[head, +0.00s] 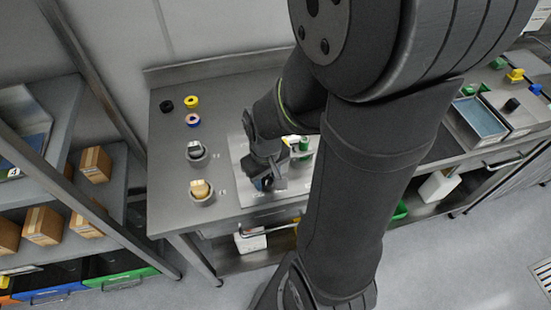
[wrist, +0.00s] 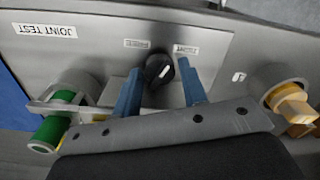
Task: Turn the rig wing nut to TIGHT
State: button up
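In the wrist view a round black knob with a white mark (wrist: 158,70), apparently the wing nut, sits on a grey metal plate. The mark slants toward the upper right, toward one of two small upside-down labels (wrist: 186,48); the other label (wrist: 137,43) is at upper left. Their words are too small to read surely. My gripper (wrist: 160,67) has its blue fingers on either side of the knob, with gaps visible, so it is open and not clamped. In the head view my gripper (head: 266,184) points down over the bench plate; the knob is hidden there.
In the wrist view a green cylinder (wrist: 50,130) sits in a clamp at left and a yellow piece (wrist: 290,100) in a round holder at right. In the head view, a second holder (head: 196,152) and several rings (head: 192,101) stand on the bench (head: 165,165) to the left.

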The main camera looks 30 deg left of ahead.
jog(key=shift+f, duration=0.15)
jog(key=c, duration=0.7)
jog(key=shift+m, duration=2.3)
jog(key=o, duration=0.7)
